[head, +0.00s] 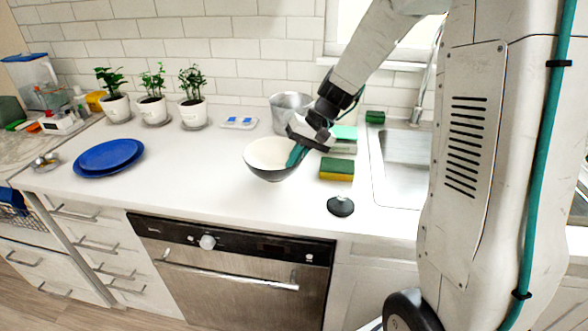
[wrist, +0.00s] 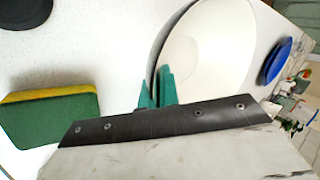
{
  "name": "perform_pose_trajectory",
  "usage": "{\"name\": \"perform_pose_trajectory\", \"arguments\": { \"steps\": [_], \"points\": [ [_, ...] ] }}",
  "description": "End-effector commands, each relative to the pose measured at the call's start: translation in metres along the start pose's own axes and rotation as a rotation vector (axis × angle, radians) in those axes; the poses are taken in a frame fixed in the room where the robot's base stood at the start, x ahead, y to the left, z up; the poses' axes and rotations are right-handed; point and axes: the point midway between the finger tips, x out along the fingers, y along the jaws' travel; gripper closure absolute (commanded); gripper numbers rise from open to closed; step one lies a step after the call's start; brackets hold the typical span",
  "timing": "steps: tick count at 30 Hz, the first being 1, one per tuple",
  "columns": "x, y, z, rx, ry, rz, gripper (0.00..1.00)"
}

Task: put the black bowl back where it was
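The black bowl (head: 262,172), dark outside and white inside, is at the middle of the white counter in the head view. Its pale inside (wrist: 205,50) fills the upper middle of the wrist view. My gripper (head: 296,156) is at the bowl's right rim, with its teal fingers pointing down. In the wrist view the fingers (wrist: 157,88) are close together with the rim between them, so the gripper looks shut on the bowl's rim. The bowl sits about level; I cannot tell whether its base touches the counter.
A green and yellow sponge (head: 337,169) and a black round item (head: 340,206) lie right of the bowl. A metal pot (head: 290,108) stands behind it. Blue plates (head: 108,156) and potted plants (head: 153,108) are left. The sink (head: 405,150) is right. Counter between plates and bowl is clear.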

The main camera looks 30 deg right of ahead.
Motion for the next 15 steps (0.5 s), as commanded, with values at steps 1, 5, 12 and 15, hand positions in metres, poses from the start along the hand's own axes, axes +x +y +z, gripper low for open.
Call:
{"name": "perform_pose_trajectory", "arguments": {
  "steps": [1,5,12,15],
  "points": [
    [0.007,0.004,0.001,0.003,-0.004,-0.001,1.0],
    [0.022,0.013,0.001,0.002,-0.005,0.0,1.0],
    [0.024,0.014,0.001,0.0,-0.002,0.0,1.0],
    [0.026,0.015,0.001,0.0,-0.002,0.0,1.0]
  ]
}}
